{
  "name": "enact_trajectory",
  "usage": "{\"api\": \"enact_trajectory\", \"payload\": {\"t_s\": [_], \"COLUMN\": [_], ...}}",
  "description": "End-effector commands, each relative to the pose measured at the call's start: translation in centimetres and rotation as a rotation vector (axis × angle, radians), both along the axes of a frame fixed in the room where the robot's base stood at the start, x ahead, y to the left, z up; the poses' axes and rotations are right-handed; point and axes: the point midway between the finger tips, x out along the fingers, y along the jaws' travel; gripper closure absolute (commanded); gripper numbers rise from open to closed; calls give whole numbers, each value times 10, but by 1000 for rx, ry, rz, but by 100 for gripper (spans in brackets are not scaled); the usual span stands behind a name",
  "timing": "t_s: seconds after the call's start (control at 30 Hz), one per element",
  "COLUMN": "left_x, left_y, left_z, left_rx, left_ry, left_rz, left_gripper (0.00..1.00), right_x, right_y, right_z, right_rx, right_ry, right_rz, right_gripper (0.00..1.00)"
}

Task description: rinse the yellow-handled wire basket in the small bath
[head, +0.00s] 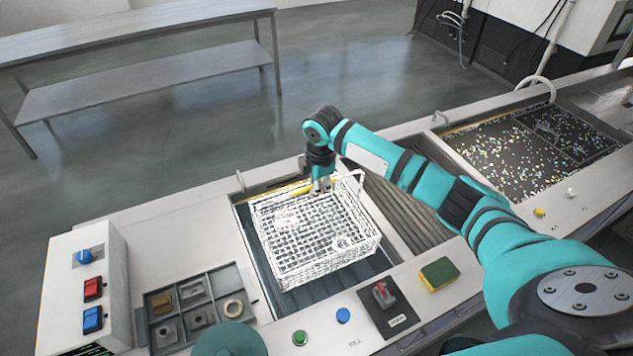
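The wire basket (314,236) is white mesh, with a few small pale parts inside. In the head view it is at the small bath (262,293), the dark opening left of centre. I cannot tell whether it touches the bath floor. A yellow bar (290,191) shows along its far side, partly behind my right gripper. My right gripper (322,185) points down at the basket's far rim and appears closed on it there; the fingertips are small and partly hidden. My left gripper is out of view.
A larger tank (535,145) with speckled contents lies at the right. A ribbed drain area (405,210) is between the tanks. In front are a sponge (439,274), a red switch (382,294), buttons and a parts tray (196,312). A control box (88,290) stands at the left.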

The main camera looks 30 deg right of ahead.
Motion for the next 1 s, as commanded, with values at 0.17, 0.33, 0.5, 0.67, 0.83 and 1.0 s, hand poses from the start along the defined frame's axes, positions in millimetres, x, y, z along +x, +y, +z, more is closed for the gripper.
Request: {"api": "enact_trajectory", "payload": {"t_s": [0.17, 0.33, 0.5, 0.67, 0.83, 1.0], "left_x": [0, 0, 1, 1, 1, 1], "left_y": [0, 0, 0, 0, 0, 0], "left_z": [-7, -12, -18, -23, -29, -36], "left_rx": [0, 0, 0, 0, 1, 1], "left_ry": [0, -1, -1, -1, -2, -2], "left_rz": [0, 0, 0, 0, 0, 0], "left_gripper": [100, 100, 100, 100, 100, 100], "right_x": [1, 1, 1, 1, 1, 1], "right_y": [1, 0, 0, 0, 0, 1], "right_z": [-14, -28, -41, -54, -67, -81], "right_rx": [2, 1, 1, 1, 2, 2], "right_ry": [-3, -4, -5, -3, -4, -4], "right_rz": [1, 0, 1, 0, 0, 0], "right_gripper": [100, 100, 100, 100, 100, 100]}}
